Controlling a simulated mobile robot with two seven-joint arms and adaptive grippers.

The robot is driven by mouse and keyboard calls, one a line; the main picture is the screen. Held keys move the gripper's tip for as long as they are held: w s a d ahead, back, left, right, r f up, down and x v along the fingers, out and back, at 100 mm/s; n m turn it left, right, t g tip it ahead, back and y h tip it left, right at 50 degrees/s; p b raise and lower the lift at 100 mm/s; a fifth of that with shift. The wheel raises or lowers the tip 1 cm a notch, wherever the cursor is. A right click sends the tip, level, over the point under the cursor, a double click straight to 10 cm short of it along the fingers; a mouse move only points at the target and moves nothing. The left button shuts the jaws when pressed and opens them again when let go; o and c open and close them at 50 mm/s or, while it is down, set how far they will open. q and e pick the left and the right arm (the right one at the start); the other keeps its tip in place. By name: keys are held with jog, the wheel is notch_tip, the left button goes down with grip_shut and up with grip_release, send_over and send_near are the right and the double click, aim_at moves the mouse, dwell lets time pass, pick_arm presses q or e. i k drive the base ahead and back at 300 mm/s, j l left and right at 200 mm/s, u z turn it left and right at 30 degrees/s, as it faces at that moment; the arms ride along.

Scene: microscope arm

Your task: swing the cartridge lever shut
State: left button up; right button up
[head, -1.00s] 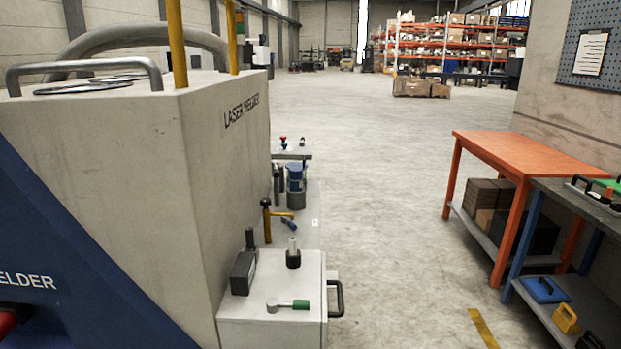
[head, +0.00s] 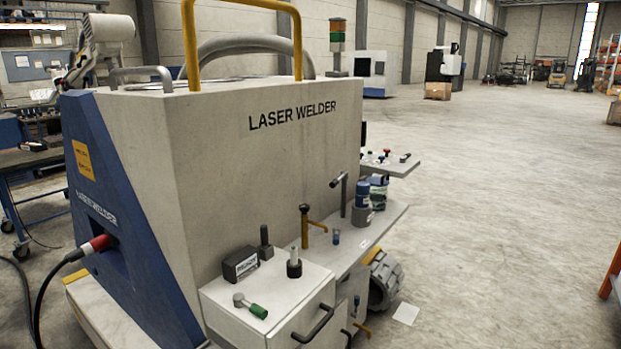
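Neither of my grippers is in view. A short lever with a green handle (head: 257,311) lies on top of the white cabinet (head: 282,286) at the laser welder's front corner. A yellow-brown lever (head: 317,225) juts from an upright post (head: 304,226) just behind that cabinet. No label tells which of these is the cartridge lever. A dark labelled block (head: 240,264) and a dark-based upright pin (head: 293,262) stand on the cabinet top, near the green-handled lever.
The large laser welder (head: 264,150) fills the middle, with a yellow rail (head: 190,45) above it. A cable with a red plug (head: 98,244) enters the welder's blue side. Open floor (head: 490,200) lies to the right.

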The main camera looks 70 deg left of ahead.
aim_at(339, 179)
jog(key=i+j+u, duration=0.1)
jog(key=i+u, duration=0.15)
jog(key=u, duration=0.15)
jog(key=i+u, duration=0.25)
jog(key=u, duration=0.15)
jog(key=i+u, duration=0.25)
jog(key=u, duration=0.15)
jog(key=i+l+u, duration=0.15)
jog(key=u, duration=0.25)
jog(key=i+l+u, duration=0.2)
jog(key=u, duration=0.2)
jog(key=i, duration=0.1)
